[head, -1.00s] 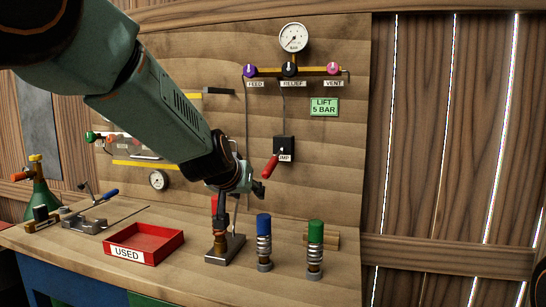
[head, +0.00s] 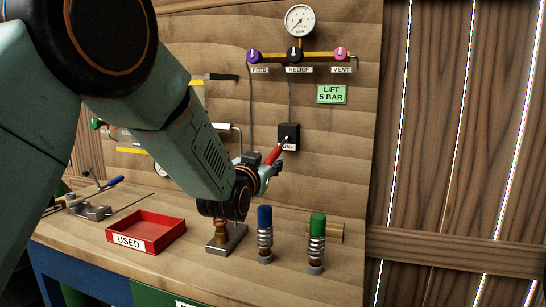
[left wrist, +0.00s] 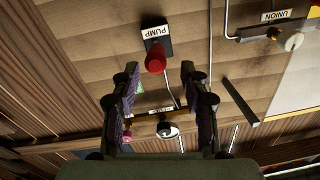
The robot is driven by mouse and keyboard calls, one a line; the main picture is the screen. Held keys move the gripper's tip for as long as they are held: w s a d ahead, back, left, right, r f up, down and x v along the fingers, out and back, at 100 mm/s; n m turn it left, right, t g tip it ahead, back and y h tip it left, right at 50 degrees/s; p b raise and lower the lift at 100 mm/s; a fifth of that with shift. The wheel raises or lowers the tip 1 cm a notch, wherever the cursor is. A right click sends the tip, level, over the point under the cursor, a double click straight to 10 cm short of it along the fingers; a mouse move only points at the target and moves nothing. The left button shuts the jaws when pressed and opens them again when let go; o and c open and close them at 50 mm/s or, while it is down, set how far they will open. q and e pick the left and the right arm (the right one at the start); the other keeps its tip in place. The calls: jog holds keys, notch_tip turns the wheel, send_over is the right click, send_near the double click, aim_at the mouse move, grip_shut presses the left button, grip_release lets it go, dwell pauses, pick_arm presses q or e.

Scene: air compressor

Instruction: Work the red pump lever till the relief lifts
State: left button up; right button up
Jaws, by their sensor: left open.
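The red pump lever (head: 274,154) angles down and left from the black pump box (head: 289,133) on the wooden back panel. My left gripper (head: 271,171) is open just below the lever's lower end in the head view. In the left wrist view the round red lever end (left wrist: 155,61) shows just beyond the gap between my open fingertips (left wrist: 160,73); I cannot tell if they touch it. The black relief knob (head: 295,54) sits under the white gauge (head: 300,20), whose small needle reading is unclear. My right gripper is out of view.
Blue-capped (head: 265,230) and green-capped (head: 317,240) spring valves stand on the bench below my gripper. A red "USED" tray (head: 146,238) is to their left. Purple feed (head: 254,56) and pink vent (head: 341,54) knobs flank relief.

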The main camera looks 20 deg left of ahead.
aim_at(274, 157)
pick_arm(q)
jog(key=w, duration=0.4)
jog(key=shift+w+d+f, duration=0.3)
jog(key=shift+f, duration=0.1)
jog(key=shift+w, duration=0.4)
jog(key=shift+w+a+r+b, duration=0.2)
jog(key=shift+a+r+b, duration=0.05)
jog(key=shift+b, duration=0.05)
jog(key=shift+w+d+f, duration=0.15)
jog(key=shift+w, duration=0.3)
jog(key=shift+s, duration=0.25)
jog(key=c, duration=0.4)
jog(key=shift+w, duration=0.1)
grip_shut()
